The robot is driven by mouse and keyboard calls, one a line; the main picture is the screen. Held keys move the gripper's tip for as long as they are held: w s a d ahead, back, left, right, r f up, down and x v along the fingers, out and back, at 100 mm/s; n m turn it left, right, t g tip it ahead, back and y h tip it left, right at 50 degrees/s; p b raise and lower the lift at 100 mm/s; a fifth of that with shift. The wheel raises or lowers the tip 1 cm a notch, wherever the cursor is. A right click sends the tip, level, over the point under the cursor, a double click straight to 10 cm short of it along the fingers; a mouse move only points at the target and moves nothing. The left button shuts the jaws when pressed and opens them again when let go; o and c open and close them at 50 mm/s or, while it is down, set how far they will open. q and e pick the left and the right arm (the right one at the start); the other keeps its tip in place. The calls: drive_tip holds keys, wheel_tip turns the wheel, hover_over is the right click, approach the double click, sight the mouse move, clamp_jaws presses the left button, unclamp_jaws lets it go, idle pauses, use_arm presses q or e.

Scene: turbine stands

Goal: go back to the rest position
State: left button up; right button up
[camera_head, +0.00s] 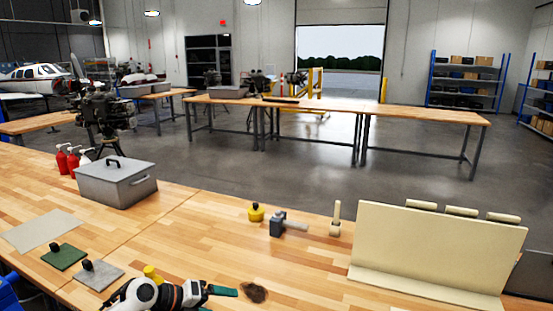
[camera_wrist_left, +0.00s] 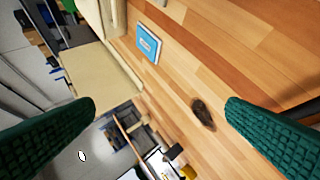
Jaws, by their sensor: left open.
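My left gripper (camera_head: 224,298) is low over the front of the wooden table in the head view, pointing right. In the left wrist view its two green ribbed fingers (camera_wrist_left: 161,105) are wide apart, with nothing held between them. A dark brown patch or small lump (camera_head: 254,292) lies on the table just beyond the fingertips; it also shows in the left wrist view (camera_wrist_left: 203,113). My right gripper is in neither view.
A beige upright board (camera_head: 436,245) stands at the right of the table (camera_head: 190,235). A grey hammer-like tool (camera_head: 278,224), a yellow object (camera_head: 256,213) and a grey lidded box (camera_head: 117,185) stand farther back. A blue flat item (camera_wrist_left: 149,43) lies on the wood.

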use_arm(q)
drive_tip(key=s+d+r+n+t+h, duration=0.3)
drive_tip(key=d+r+n+t, duration=0.2)
drive_tip(key=r+n+t, duration=0.4)
drive_tip(key=s+a+f+n+g+y, duration=0.1)
drive_tip(key=s+a+f+n+y, duration=0.45)
drive_tip(key=s+n+y, duration=0.35)
drive_tip(key=s+a+f+n+g+y, duration=0.1)
drive_tip(key=s+a+f+n+y, duration=0.45)
drive_tip(key=n, duration=0.65)
drive_tip(key=s+f+n+g+h, duration=0.1)
drive_tip(key=s+f+g, duration=0.3)
drive_tip(key=s, duration=0.6)
drive_tip(key=s+f+n+g+h, duration=0.1)
drive_tip(key=s+f+g, duration=0.3)
drive_tip(key=s, duration=0.5)
wheel_tip(320, 180, down, 32)
drive_tip(key=s+g+b, duration=0.2)
drive_tip(key=g+b, duration=0.1)
drive_tip(key=b, duration=0.4)
drive_tip(key=s+a+f+b, duration=0.1)
drive_tip(key=s+f+b, duration=0.1)
drive_tip(key=s+f, duration=0.5)
drive_tip(key=s+a+f+b, duration=0.1)
drive_tip(key=s+f+b, duration=0.2)
drive_tip(key=s+f, duration=0.5)
wheel_tip(320, 180, down, 6)
drive_tip(key=shift+s+r+g, duration=0.2)
drive_tip(key=shift+s+g, duration=0.05)
drive_tip(key=shift+g, duration=0.15)
